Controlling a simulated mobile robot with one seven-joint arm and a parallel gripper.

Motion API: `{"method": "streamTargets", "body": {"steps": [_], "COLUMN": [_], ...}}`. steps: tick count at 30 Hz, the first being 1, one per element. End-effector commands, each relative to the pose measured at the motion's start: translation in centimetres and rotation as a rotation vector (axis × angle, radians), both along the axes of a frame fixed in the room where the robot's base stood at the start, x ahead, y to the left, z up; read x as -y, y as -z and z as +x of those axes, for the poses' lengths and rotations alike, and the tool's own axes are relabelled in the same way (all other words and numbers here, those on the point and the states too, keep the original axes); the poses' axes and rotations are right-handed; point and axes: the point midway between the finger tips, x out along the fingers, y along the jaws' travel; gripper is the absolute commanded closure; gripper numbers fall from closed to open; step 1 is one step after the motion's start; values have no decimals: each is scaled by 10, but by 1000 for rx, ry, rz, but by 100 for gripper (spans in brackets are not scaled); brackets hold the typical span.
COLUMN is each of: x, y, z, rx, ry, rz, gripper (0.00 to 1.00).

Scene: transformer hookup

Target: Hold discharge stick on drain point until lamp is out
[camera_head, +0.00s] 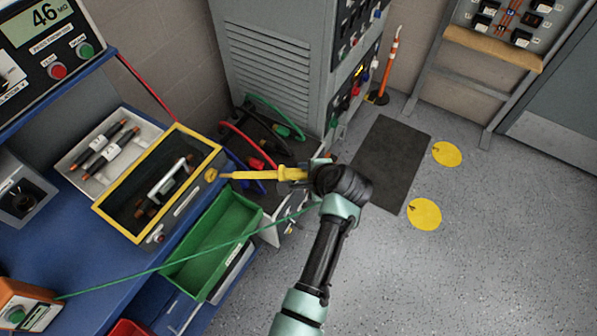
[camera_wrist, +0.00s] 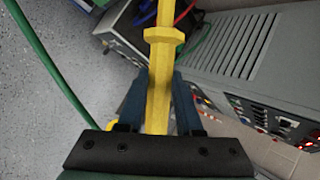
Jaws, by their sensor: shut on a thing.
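The yellow discharge stick (camera_head: 262,174) is in my gripper (camera_head: 312,173) and points left in the head view. Its tip is close to a round yellow fitting (camera_head: 211,174) on the end of the yellow-rimmed box (camera_head: 119,228); I cannot tell if they touch. In the wrist view the stick (camera_wrist: 161,85) runs up between the dark fingers of my gripper (camera_wrist: 170,90), which are shut on it; its tip is out of frame. A green cable (camera_head: 185,261) runs from the orange box (camera_head: 25,297) towards the stick. I cannot clearly make out the lamp or its state.
The blue bench (camera_head: 60,255) holds a white tray (camera_head: 72,165) and a meter reading 46 (camera_head: 43,22). A green bin (camera_head: 215,238) hangs at its front edge. A grey cabinet (camera_head: 270,50) stands behind the stick, with coloured leads below.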

Motion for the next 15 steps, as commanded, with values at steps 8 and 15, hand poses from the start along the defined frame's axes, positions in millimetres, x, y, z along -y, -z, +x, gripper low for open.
{"method": "streamTargets", "body": {"steps": [8, 15], "x": [23, 42], "y": [-3, -5], "z": [-3, -5], "rx": [1, 1], "ry": [2, 2], "rz": [0, 1], "gripper": [100, 100]}}
